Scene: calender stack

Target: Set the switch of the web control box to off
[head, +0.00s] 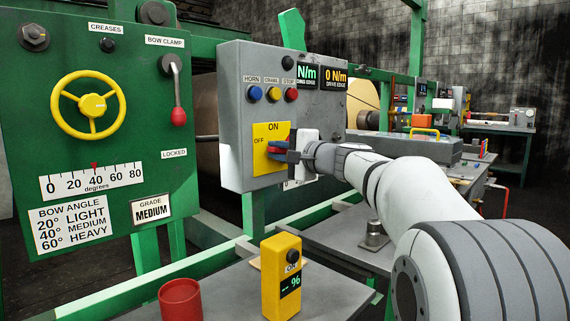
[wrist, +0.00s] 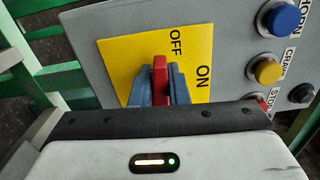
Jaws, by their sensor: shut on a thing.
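The web control box (head: 233,110) is a grey panel in the middle of the head view. Its yellow switch plate (head: 260,160) reads ON at the top and OFF at the left; the plate also fills the middle of the wrist view (wrist: 120,62). The red switch handle (wrist: 160,72) stands between my blue fingertips, with its far end near the word OFF and ON off to the right. My gripper (head: 278,148) is shut on this handle, with a finger on each side. The handle's pivot is hidden by my fingers.
Blue (head: 254,93), yellow (head: 273,94) and red (head: 290,93) buttons sit above the switch plate, below two displays. A green panel with a yellow handwheel (head: 92,105) stands at left. A yellow meter (head: 282,280) and red cup (head: 180,299) stand on the bench in front.

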